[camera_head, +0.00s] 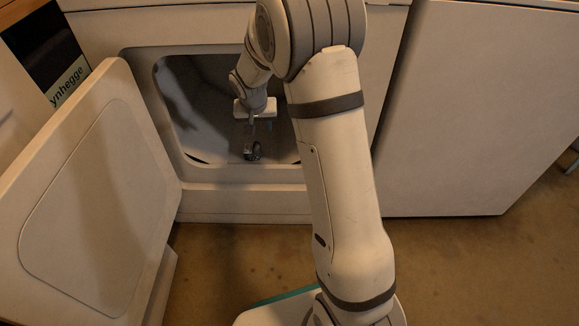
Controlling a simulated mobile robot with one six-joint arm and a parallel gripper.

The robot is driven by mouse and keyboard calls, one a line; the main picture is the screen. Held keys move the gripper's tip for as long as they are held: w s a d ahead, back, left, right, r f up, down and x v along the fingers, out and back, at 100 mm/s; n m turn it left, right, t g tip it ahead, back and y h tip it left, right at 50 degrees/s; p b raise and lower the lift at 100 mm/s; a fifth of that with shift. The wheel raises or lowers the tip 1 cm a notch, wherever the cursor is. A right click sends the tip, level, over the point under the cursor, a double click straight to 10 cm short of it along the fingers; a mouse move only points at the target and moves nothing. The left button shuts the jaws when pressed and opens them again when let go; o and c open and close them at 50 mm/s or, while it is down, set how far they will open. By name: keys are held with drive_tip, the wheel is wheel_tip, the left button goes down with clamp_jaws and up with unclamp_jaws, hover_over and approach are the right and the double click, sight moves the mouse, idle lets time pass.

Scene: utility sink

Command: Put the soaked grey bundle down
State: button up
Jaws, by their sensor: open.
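My gripper (256,150) reaches into the square opening of a white front-loading machine (240,202). It is small in the view and points down near the lower lip of the opening. Its jaws are open. A small dark shape shows at the fingertips, and I cannot tell whether it is part of the fingers or something by them. I cannot make out a grey bundle. The right part of the opening and its inside are hidden behind my arm.
The machine's door (95,200) stands wide open at the left. A closed white cabinet or appliance (470,110) stands at the right. A dark panel with lettering (50,70) is at the upper left. The brown floor (480,270) is clear at the lower right.

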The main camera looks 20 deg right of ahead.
drive_tip(key=s+r+n+g, duration=0.1)
drive_tip(key=s+r, duration=0.2)
drive_tip(key=s, duration=0.7)
drive_tip(key=s+d+r+n+g+y, duration=0.1)
drive_tip(key=s+r, duration=0.2)
drive_tip(key=s, duration=0.8)
drive_tip(key=s+d+r+n, duration=0.1)
drive_tip(key=s+r, duration=0.2)
drive_tip(key=s, duration=0.8)
drive_tip(key=shift+s+r+g, duration=0.2)
drive_tip(key=shift+r+g, duration=0.2)
